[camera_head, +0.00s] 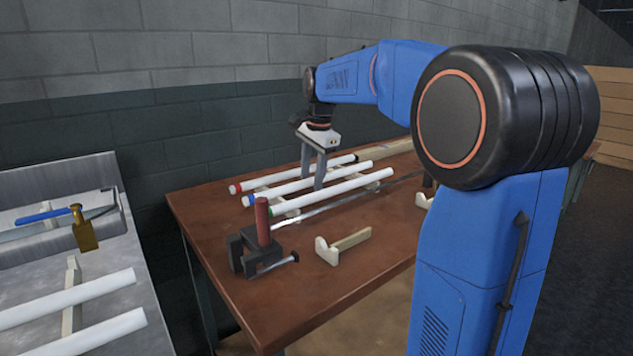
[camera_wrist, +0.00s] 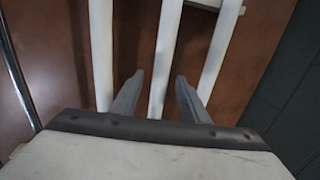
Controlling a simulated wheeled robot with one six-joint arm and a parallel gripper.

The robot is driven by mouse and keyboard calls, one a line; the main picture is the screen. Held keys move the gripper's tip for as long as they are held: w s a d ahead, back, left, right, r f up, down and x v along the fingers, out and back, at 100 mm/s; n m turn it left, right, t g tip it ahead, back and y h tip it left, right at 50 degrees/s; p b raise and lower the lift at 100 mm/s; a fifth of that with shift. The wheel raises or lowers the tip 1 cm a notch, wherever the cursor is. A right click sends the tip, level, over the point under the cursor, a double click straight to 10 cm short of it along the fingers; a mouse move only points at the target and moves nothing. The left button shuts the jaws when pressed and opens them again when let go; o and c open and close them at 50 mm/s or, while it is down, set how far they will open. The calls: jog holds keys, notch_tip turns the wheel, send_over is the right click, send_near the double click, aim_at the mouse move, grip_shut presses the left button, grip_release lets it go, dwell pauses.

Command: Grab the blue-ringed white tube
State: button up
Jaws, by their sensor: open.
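The blue-ringed white tube (camera_head: 283,190) is the middle of three parallel white tubes on the brown table, with its blue ring at the left end. My gripper (camera_head: 312,182) is open above it, pointing down, with one finger on each side of this tube. In the wrist view the middle tube (camera_wrist: 167,45) runs between the open fingertips (camera_wrist: 158,80). No ring shows there. Whether the fingers touch the tube I cannot tell.
A red-ringed tube (camera_head: 270,180) lies behind and a green-ringed tube (camera_head: 335,190) in front, both close to the fingers. A dark clamp with a red post (camera_head: 263,225) stands near the left ends. A metal bench (camera_head: 105,262) with more tubes is at left.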

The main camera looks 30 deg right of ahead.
grip_shut()
